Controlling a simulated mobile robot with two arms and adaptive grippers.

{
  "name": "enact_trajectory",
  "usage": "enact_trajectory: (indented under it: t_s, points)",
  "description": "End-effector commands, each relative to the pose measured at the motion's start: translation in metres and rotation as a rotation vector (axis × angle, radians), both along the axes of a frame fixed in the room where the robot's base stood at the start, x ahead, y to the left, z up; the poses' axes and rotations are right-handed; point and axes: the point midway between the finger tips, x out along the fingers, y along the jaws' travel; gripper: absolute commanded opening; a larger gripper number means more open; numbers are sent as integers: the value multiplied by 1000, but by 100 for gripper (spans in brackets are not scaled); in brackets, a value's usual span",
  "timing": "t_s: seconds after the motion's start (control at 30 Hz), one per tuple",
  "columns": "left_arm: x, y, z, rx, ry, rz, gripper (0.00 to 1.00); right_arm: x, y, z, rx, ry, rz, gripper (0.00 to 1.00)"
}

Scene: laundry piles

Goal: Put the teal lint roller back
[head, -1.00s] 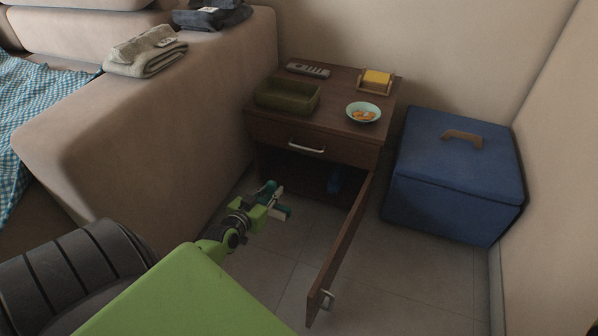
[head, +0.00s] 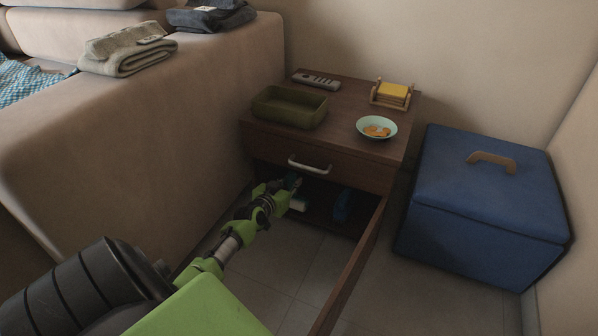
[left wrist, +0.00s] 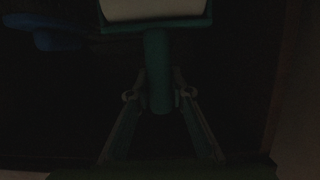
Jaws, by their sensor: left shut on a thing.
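The teal lint roller (head: 299,203) is at the mouth of the open lower compartment of the dark wooden cabinet (head: 345,172). My left gripper (head: 290,187) reaches in under the drawer and is shut on the roller's handle. In the dark left wrist view the teal handle (left wrist: 157,70) runs between the two fingers (left wrist: 160,98), with the white roll (left wrist: 155,9) beyond it. Whether the roller touches the compartment floor cannot be told. My right gripper is not in view.
The cabinet door (head: 350,268) stands open to the right of my arm. A blue object (head: 343,205) is inside the compartment, to the right of the roller. A blue lidded box (head: 485,200) stands right of the cabinet. The sofa (head: 130,130) is on the left.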

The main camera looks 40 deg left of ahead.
Motion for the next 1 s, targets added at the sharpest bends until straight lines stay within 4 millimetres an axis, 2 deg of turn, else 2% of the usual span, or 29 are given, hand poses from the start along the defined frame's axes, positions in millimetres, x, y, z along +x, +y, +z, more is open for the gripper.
enact_trajectory:
  t_s: [0.03,0.27,0.47,0.57,0.87,1.0]
  points:
    - [8,3,-2,0,-4,2,0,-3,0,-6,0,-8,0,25]
    - [25,8,-1,1,-4,1,0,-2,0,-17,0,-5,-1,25]
    - [57,18,-2,-1,-4,1,0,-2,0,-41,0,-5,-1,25]
    - [56,17,-7,-2,-1,1,0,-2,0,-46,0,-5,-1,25]
    - [55,18,-4,1,-1,1,0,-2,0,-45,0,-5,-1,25]
    - [55,17,-9,1,0,0,0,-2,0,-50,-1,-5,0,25]
